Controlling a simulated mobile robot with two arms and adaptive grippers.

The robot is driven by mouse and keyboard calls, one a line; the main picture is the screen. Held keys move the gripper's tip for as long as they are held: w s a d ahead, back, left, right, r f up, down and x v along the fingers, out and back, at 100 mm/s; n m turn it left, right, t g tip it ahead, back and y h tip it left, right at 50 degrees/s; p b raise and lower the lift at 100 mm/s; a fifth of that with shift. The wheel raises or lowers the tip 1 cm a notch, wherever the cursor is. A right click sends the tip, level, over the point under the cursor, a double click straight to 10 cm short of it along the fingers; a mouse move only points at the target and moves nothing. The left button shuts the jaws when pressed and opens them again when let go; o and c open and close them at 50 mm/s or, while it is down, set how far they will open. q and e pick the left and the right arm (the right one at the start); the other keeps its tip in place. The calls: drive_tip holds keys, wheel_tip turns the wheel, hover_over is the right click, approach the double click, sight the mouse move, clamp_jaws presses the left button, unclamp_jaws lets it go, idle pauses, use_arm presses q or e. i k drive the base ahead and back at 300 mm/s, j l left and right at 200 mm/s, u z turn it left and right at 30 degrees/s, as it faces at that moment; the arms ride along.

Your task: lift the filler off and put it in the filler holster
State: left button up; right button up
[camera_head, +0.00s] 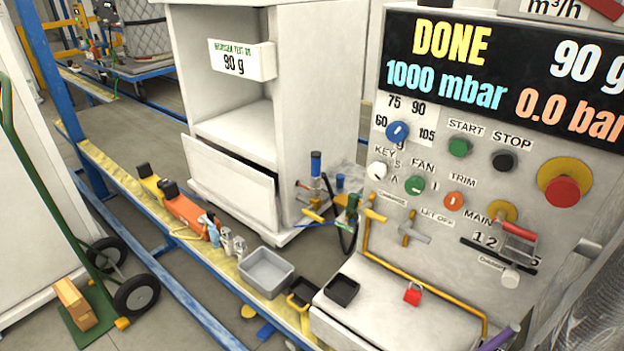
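Neither of my grippers is in view. A green and yellow coupling-like piece (347,207) with a dark hose hanging under it is at the left side of the charging panel (470,130); it may be the filler, but I cannot tell for certain. An upright tool with a blue top (316,165) stands just left of it, by the white cabinet. A yellow hook-like bracket (373,212) and a grey one (412,233) stick out of the panel; I cannot tell which part is the filler holster. The panel display reads DONE, 90 g, 1000 mbar and 0.0 bar.
A grey bin (266,272) and orange tools (185,209) sit on the yellow rail. A black tray (341,290) and a red padlock (413,293) are on the panel's ledge. The white cabinet (250,190) stands behind; a green hand truck (45,175) is at left.

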sight(315, 186)
drive_tip(key=i+j, duration=0.15)
drive_tip(key=j, duration=0.2)
drive_tip(key=i+j, duration=0.15)
drive_tip(key=j, duration=0.15)
drive_tip(key=i+j, duration=0.15)
drive_tip(key=j, duration=0.2)
drive_tip(key=i+j, duration=0.15)
drive_tip(key=j, duration=0.15)
